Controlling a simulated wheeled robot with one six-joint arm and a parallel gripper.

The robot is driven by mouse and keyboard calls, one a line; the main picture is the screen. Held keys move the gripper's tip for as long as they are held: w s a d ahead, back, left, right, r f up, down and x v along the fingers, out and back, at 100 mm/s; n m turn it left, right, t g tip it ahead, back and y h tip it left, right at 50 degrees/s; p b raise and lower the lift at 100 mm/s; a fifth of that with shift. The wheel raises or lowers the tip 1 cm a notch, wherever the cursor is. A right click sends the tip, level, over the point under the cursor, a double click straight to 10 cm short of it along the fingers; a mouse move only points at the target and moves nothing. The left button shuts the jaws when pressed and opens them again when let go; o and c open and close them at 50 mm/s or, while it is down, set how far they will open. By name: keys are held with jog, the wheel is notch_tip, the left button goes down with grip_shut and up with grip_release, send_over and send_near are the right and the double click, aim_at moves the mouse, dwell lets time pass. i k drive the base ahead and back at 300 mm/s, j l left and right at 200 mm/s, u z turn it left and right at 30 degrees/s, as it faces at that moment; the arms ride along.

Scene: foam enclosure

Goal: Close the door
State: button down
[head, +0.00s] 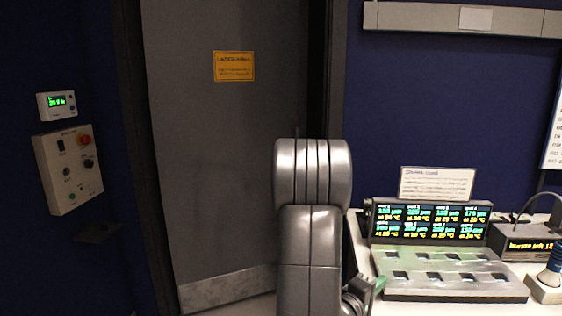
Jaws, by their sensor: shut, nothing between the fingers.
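The grey door (200,140) fills the left-middle of the head view, with a yellow sign (233,66) on it and a pale kick plate (228,289) at its foot. Its lower edge runs at a slant. A dark strip shows between its right edge and the right frame post (337,80); I cannot tell how wide the opening is. No handle is visible. My arm stands in front of the door's lower right part and hides it. My gripper (368,290) shows only partly, low beside the arm at the bench's left edge, shut and empty.
A bench at the right carries a lit display (430,222), a slotted metal tray (450,274) and a small device (530,243). A control box (68,168) and thermostat (57,105) are on the blue left wall. A grey rail (450,18) runs high at right.

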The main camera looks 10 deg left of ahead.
aim_at(227, 80)
jog(key=i+j+u, duration=0.1)
jog(key=i+j, duration=0.55)
jog(key=i, duration=0.2)
jog(key=i+j+u, duration=0.15)
jog(key=i+j, duration=0.45)
jog(key=i, duration=0.3)
jog(key=k+u, duration=0.05)
